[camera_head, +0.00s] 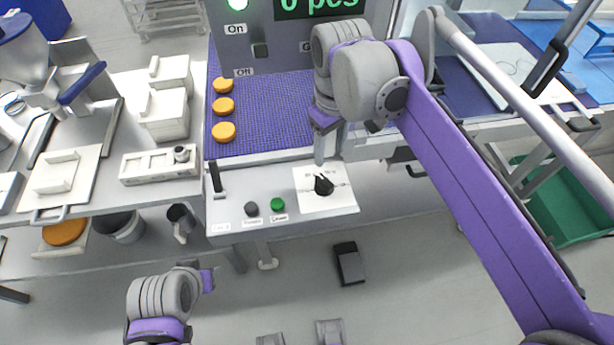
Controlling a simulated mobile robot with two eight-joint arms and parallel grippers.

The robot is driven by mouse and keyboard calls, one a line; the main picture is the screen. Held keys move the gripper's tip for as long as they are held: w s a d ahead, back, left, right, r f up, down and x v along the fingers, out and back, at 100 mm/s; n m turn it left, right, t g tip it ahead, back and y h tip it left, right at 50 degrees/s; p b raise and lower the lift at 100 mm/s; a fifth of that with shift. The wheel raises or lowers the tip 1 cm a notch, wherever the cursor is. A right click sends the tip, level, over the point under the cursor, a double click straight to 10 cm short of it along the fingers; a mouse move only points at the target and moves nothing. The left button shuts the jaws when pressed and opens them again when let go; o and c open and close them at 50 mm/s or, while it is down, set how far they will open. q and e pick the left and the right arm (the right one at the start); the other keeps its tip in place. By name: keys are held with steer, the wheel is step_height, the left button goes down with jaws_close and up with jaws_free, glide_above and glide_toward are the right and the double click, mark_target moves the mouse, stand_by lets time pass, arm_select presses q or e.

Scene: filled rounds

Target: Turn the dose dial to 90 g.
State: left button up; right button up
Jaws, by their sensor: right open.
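The dose dial (323,185) is a black pointer knob on a white plate (341,201) with small markings, at the right of the grey control panel. The markings are too small to read, so I cannot tell the dial's setting. My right gripper (324,158) is just above the dial in the picture, pointing down, with its jaws open and nothing seen between them. Whether it touches the dial is unclear. My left gripper (207,280) is low at the left, in front of the panel and away from it; its fingers are not clear.
The panel also has a dark button (251,209), a green button (278,205) and a black lever (215,177). Three orange rounds (223,106) lie on the blue belt (262,110) behind. A green crate (580,215) stands at the right.

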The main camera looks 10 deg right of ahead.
mark_target(325, 180)
steer(key=f, duration=0.7)
steer(key=f+b, duration=0.1)
steer(key=f, duration=0.2)
steer(key=shift+w+a+f, duration=0.15)
steer(key=shift+w+f, duration=0.1)
jaws_close()
